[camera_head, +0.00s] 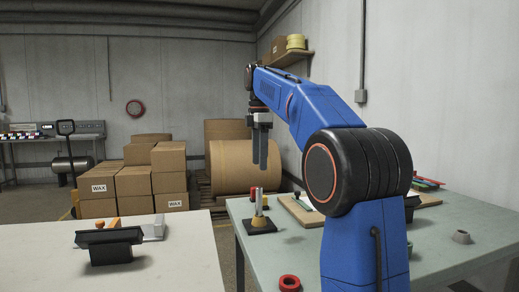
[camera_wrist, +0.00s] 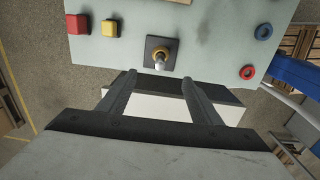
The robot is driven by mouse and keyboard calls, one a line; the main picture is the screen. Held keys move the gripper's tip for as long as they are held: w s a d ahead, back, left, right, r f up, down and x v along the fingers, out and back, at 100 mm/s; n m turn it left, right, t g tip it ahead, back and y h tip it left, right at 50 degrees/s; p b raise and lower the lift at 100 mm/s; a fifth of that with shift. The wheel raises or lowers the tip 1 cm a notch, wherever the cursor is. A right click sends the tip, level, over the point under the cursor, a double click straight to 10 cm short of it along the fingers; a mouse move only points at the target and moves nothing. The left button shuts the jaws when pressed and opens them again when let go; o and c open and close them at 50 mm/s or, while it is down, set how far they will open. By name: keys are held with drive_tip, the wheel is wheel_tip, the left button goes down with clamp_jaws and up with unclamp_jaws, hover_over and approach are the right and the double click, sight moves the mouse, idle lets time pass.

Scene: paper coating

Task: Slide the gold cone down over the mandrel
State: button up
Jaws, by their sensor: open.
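The mandrel (camera_head: 259,197) is a pale metal post standing upright on a dark square base (camera_head: 262,228) near the left edge of the green-grey table. The gold cone (camera_head: 259,221) sits around the mandrel's lower part, close above the base. In the wrist view the mandrel (camera_wrist: 160,60) points toward the camera, with a gold rim around it; whether the cone touches the base I cannot tell. My gripper (camera_head: 260,167) points down above the mandrel, open and empty. In the wrist view my gripper (camera_wrist: 157,80) has its fingers spread wide, with the mandrel top between their line of tips.
A red ring (camera_head: 289,283) lies near the front edge, and a grey ring (camera_head: 461,237) to the right. The wrist view shows a red block (camera_wrist: 76,24), a yellow block (camera_wrist: 110,28) and a blue ring (camera_wrist: 263,31). A pale table (camera_head: 190,262) stands left, across a gap.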

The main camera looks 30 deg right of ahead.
drive_tip(key=shift+r, duration=1.75)
drive_tip(key=shift+s, duration=0.15)
